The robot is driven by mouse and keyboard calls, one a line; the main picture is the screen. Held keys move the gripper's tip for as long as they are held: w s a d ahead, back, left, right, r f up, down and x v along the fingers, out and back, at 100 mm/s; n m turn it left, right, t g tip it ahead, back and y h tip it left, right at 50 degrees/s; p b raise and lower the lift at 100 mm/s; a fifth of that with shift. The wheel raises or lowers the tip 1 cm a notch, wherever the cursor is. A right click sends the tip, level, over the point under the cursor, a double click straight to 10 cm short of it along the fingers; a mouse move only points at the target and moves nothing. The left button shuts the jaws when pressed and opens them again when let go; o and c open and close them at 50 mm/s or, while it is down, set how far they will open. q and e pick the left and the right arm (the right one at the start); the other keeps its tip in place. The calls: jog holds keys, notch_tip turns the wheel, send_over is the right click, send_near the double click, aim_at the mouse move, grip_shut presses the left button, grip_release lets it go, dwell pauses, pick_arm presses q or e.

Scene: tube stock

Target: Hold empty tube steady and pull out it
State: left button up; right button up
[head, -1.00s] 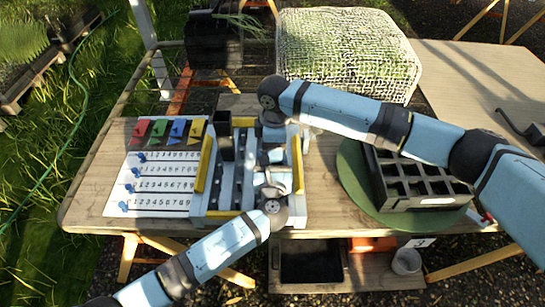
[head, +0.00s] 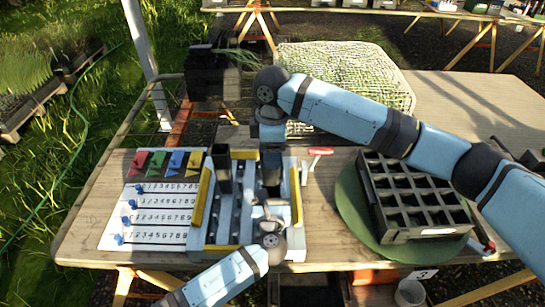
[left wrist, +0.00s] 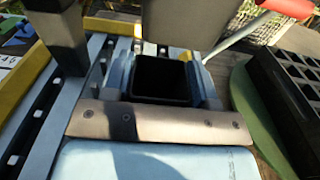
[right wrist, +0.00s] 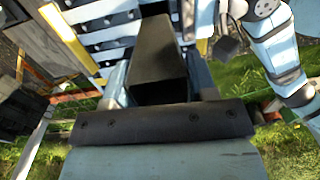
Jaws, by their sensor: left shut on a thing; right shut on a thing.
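A black square tube (left wrist: 162,80) with an open, dark mouth stands between the fingers of my left gripper (left wrist: 163,88), which is shut on it low over the rack. My right gripper (head: 271,138) is shut on a second dark square tube (head: 271,168) above the rack; it also shows in the right wrist view (right wrist: 160,55). In the left wrist view the raised tube (left wrist: 185,22) hangs above the lower tube's mouth and looks clear of it. My left gripper (head: 270,212) hides most of the lower tube in the head view.
The rack has yellow side rails (head: 202,200). Another black tube (head: 222,170) stands on its left side. A numbered board (head: 150,215) with blue pegs lies at left. A black compartment tray (head: 415,235) sits on a green disc (head: 350,200) at right. A red-handled tool (head: 318,153) is behind the rack.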

pick_arm(q)
jog(key=o, duration=1)
jog(key=shift+s, duration=0.1)
jog(key=s, duration=1.1)
jog(key=shift+s, duration=0.4)
jog(key=shift+s, duration=0.1)
